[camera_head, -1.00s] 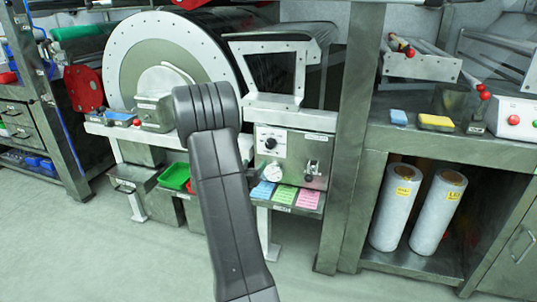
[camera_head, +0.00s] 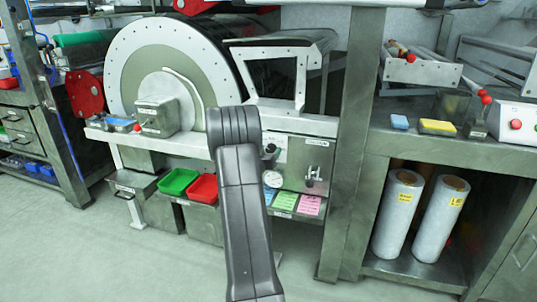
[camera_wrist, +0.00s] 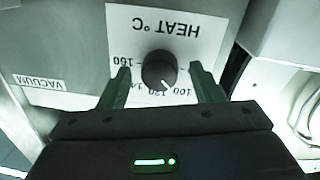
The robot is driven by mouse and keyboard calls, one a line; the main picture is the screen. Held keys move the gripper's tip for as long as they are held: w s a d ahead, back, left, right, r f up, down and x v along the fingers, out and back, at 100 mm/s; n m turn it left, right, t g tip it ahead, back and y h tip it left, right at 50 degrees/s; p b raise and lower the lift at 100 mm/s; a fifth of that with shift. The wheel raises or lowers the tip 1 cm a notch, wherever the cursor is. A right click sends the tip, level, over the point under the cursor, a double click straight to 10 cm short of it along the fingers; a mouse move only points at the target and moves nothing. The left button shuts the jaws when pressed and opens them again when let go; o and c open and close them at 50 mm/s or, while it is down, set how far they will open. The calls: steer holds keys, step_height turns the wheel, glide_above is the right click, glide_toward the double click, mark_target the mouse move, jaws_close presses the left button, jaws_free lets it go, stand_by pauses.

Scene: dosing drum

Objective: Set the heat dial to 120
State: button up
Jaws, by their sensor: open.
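The heat dial (camera_wrist: 160,70) is a round black knob on a white "HEAT °C" plate (camera_wrist: 200,30), seen upside down in the wrist view. Its white pointer mark faces down and slightly right in that view, near the printed 100 and 120; the exact reading is hard to tell. My gripper (camera_wrist: 160,68) is open, with one green finger on each side of the dial and a gap to it on both sides. In the head view my arm hides the gripper and most of the plate; a dark knob, apparently the dial (camera_head: 270,149), shows at the arm's edge.
A "VACUUM" label (camera_wrist: 40,82) is beside the plate. A gauge (camera_head: 272,179) and a valve handle (camera_head: 313,175) sit low on the same panel. Coloured cards (camera_head: 310,205) lie on the shelf beneath. A red tray (camera_head: 203,188) and green tray (camera_head: 178,181) stand left. A steel post (camera_head: 350,150) rises right.

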steer(key=c, duration=1)
steer(key=shift+m, duration=0.4)
steer(key=m+b, duration=0.1)
steer(key=m, duration=0.2)
steer(key=shift+m, duration=0.3)
steer(key=shift+m+y+b, duration=0.3)
steer(key=shift+m+b, duration=0.6)
steer(key=shift+m, duration=1.1)
steer(key=o, duration=1)
